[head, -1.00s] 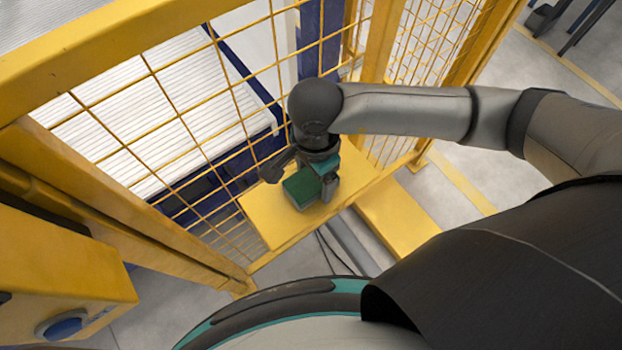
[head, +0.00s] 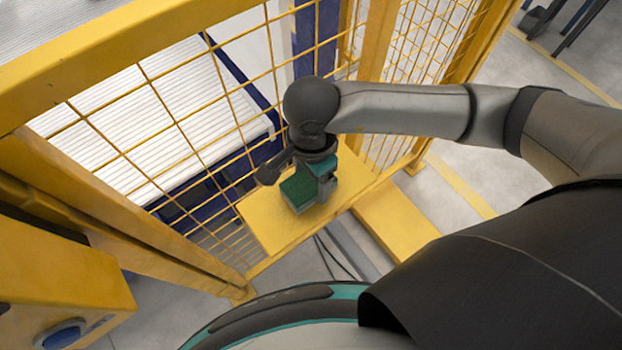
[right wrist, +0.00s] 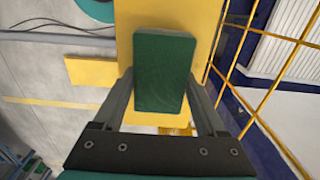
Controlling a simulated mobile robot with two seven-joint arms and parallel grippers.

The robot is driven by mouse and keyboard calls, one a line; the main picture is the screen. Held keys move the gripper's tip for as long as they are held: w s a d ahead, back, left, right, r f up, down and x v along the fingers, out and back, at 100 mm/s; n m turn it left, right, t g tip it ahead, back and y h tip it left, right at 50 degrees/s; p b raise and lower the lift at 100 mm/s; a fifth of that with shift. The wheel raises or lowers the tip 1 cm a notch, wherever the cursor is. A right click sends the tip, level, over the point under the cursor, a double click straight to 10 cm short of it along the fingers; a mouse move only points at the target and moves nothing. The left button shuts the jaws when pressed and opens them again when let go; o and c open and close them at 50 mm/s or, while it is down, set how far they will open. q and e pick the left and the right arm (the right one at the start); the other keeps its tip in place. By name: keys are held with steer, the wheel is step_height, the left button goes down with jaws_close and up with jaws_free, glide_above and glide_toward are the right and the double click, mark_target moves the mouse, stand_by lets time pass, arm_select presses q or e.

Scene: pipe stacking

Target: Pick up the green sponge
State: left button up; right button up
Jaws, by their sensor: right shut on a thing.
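The green sponge (head: 299,188) is at the yellow shelf (head: 262,226), under my right wrist in the head view. My right gripper (head: 310,192) points down at it and is shut on it. In the right wrist view the sponge (right wrist: 165,72) is a dark green block between the two fingers of the gripper (right wrist: 160,100), with the yellow shelf behind it. I cannot tell whether the sponge still touches the shelf. My left gripper is not in view.
A yellow mesh fence (head: 190,125) stands right behind and left of the shelf. Behind it lies a white ribbed surface (head: 140,120) with a blue frame. A yellow box (head: 60,265) with a blue button is at the lower left. Grey floor is open at right.

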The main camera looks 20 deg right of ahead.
mark_target(312, 180)
step_height(312, 180, up, 19)
steer(key=p, duration=0.2)
steer(key=shift+f, duration=0.1)
steer(key=o, duration=0.8)
steer(key=c, duration=0.7)
steer(key=shift+o, duration=0.2)
steer(key=shift+s, duration=0.1)
